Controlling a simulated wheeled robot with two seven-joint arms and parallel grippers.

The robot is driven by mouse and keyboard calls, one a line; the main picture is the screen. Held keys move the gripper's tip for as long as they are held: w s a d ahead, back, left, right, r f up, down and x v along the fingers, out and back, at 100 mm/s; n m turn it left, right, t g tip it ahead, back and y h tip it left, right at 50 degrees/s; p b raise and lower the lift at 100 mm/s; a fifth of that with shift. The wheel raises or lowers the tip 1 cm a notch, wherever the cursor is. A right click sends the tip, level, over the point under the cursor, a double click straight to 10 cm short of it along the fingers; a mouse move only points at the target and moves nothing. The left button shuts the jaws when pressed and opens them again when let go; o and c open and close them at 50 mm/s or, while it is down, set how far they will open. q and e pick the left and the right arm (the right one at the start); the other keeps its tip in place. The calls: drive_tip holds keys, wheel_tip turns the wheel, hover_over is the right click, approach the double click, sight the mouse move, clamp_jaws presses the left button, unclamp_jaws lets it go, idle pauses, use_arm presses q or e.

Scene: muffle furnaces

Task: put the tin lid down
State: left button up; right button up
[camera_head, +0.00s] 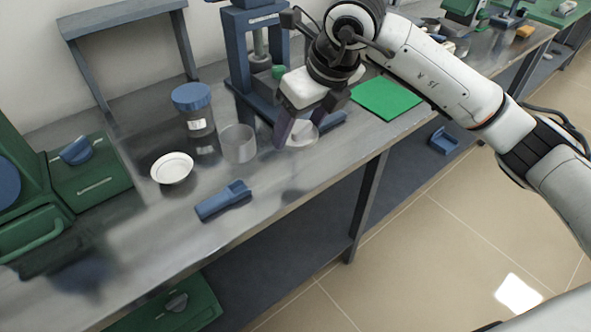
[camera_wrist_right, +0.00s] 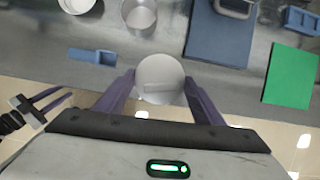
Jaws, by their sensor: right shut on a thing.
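The tin lid (camera_wrist_right: 160,82) is a pale round disc between the purple fingers of my right gripper (camera_wrist_right: 160,92) in the wrist view. In the head view my right gripper (camera_head: 298,130) is shut on the lid (camera_head: 304,134), partly hiding it, over the metal bench. I cannot tell the exact gap between lid and bench. A clear open container (camera_head: 238,145) stands just left of the gripper. My left gripper (camera_wrist_right: 50,101) shows small at the left of the wrist view, its fingers apart and empty; it is out of the head view.
A white dish (camera_head: 172,168), a blue-capped jar (camera_head: 193,110) and a blue scoop (camera_head: 223,200) are on the bench (camera_head: 240,222). A blue stand (camera_head: 238,55) is behind the gripper. A green mat (camera_head: 386,98) lies right of it. Bare bench shows near the front edge.

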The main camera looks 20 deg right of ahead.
sight(306, 141)
drive_tip(key=shift+w+r+m+h, duration=0.2)
drive_tip(key=shift+w+m+h, duration=0.3)
drive_tip(key=shift+m, duration=0.6)
drive_tip(key=shift+f, duration=5.05)
drive_tip(key=o, duration=1)
drive_tip(key=shift+o, duration=0.2)
drive_tip(key=v, duration=1.2)
drive_tip(key=shift+s+r, duration=0.1)
drive_tip(key=shift+a, duration=0.1)
